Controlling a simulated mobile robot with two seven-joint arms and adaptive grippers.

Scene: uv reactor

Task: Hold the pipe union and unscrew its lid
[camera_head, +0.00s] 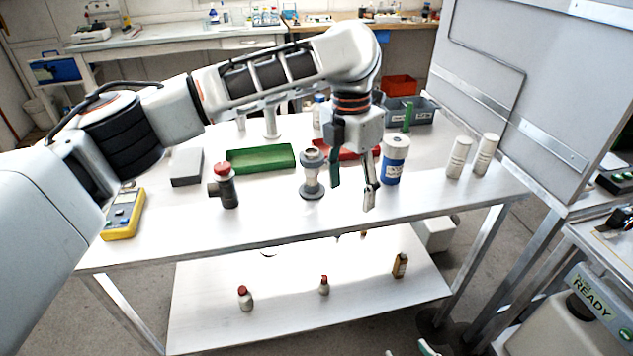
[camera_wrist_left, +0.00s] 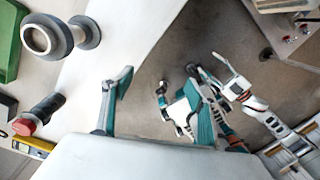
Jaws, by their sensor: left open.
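A grey pipe union (camera_head: 311,176) with a wide round top and a flanged foot stands upright on the white table. It also shows at the upper left of the left wrist view (camera_wrist_left: 58,38). My left gripper (camera_head: 353,188) is open and empty, pointing down just right of the union, apart from it. Its two fingers also show in the left wrist view (camera_wrist_left: 158,103). My right gripper (camera_head: 427,348) shows only as tips at the bottom edge of the head view, far from the union; its opening is unclear.
A dark pipe fitting with a red cap (camera_head: 224,186) stands left of the union. A green tray (camera_head: 260,159) and a red tray (camera_head: 358,152) lie behind. A blue-and-white jar (camera_head: 395,160) stands close right of my left gripper. The table's front strip is clear.

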